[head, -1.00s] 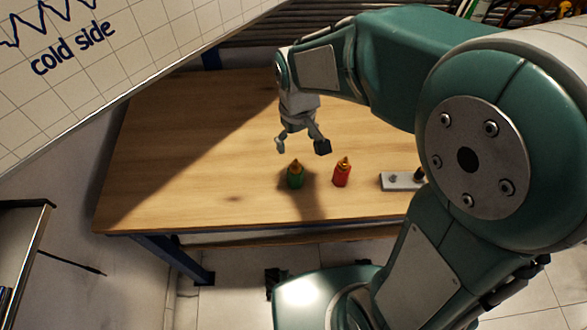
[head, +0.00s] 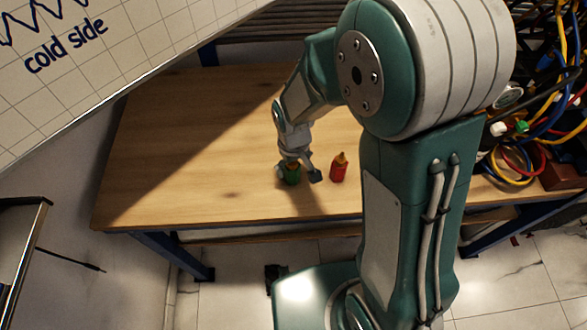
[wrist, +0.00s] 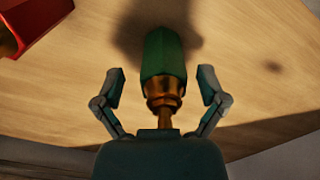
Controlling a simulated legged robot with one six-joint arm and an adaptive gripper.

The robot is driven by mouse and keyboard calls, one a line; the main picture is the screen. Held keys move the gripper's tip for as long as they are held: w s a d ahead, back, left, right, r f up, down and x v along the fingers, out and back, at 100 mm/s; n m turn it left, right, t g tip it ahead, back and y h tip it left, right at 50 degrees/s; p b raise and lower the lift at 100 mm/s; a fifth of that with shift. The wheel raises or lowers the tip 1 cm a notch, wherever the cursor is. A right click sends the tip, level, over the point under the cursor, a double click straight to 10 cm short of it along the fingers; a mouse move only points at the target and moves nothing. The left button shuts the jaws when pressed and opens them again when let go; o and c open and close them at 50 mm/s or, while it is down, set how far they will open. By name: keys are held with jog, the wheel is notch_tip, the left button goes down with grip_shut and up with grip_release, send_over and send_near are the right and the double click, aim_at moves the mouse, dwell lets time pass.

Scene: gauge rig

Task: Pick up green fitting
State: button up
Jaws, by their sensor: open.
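The green fitting (head: 291,177) stands on the wooden table in the head view, partly hidden by my gripper. In the wrist view the green fitting (wrist: 164,62) has a green body and a brass-coloured end with a narrow stem pointing toward my palm. My gripper (head: 298,176) is low over the table at the fitting. In the wrist view my gripper (wrist: 162,88) is open, with one finger on each side of the fitting. Gaps show between both fingers and the green body.
A red fitting (head: 339,168) stands close to the right of my gripper; its red body (wrist: 22,25) shows at the wrist view's upper left. The wooden table (head: 180,150) is clear to the left. Tangled cables (head: 535,140) lie at the right. A white board (head: 95,60) hangs at upper left.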

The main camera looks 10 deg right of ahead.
jog(key=shift+a+f, duration=0.1)
jog(key=shift+a, duration=0.1)
jog(key=shift+c, duration=1.2)
jog(key=shift+s, duration=0.1)
grip_shut()
